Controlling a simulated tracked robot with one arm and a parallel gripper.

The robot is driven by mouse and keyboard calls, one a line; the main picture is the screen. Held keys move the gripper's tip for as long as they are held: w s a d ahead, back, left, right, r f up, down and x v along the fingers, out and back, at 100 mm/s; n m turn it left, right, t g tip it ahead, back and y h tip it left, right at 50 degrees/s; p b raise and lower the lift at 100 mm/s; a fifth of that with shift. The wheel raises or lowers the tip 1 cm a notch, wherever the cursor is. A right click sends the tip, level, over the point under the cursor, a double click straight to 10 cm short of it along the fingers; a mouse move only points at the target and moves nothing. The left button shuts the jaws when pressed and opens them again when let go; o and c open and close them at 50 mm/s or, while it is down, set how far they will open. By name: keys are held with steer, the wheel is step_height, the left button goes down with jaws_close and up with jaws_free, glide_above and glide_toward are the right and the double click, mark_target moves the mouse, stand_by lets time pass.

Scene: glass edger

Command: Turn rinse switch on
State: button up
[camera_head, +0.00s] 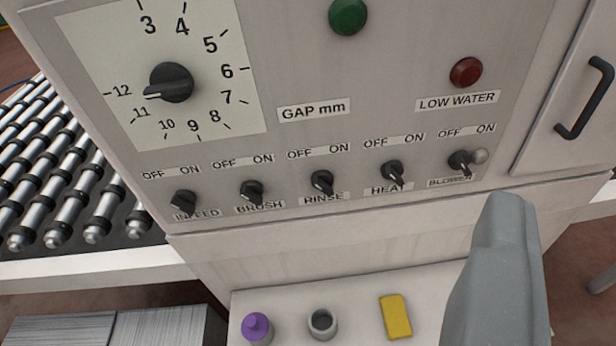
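The rinse switch (322,182) is a small black rotary knob, the middle one in a row on the light grey panel. Its RINSE label is just below it and OFF and ON labels are above it. I cannot tell clearly which label its handle points to. My gripper (507,205) shows as one grey shape at the lower right, with its tip below and right of the blower switch. It is well to the right of the rinse switch and appears apart from it. The spacing of its fingers cannot be seen.
The infeed (184,200), brush (252,192), heat (392,173) and blower (462,162) switches flank it. A gap dial (171,83) and red low-water lamp (466,72) are above. A black handle (586,98) juts out right. A purple bottle (256,327) and yellow block (396,316) are below.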

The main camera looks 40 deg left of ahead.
steer(key=shift+d, duration=0.1)
steer(key=w+d+f+n, duration=0.3)
steer(key=w+f, duration=0.6)
steer(key=n+y+p, duration=0.2)
steer(key=n+y, duration=0.8)
steer(key=n, duration=0.1)
glide_toward(323, 190)
steer(key=x, duration=0.8)
steer(key=shift+w+a+r, duration=0.1)
steer(key=shift+w+a, duration=0.05)
steer(key=shift+w, duration=0.05)
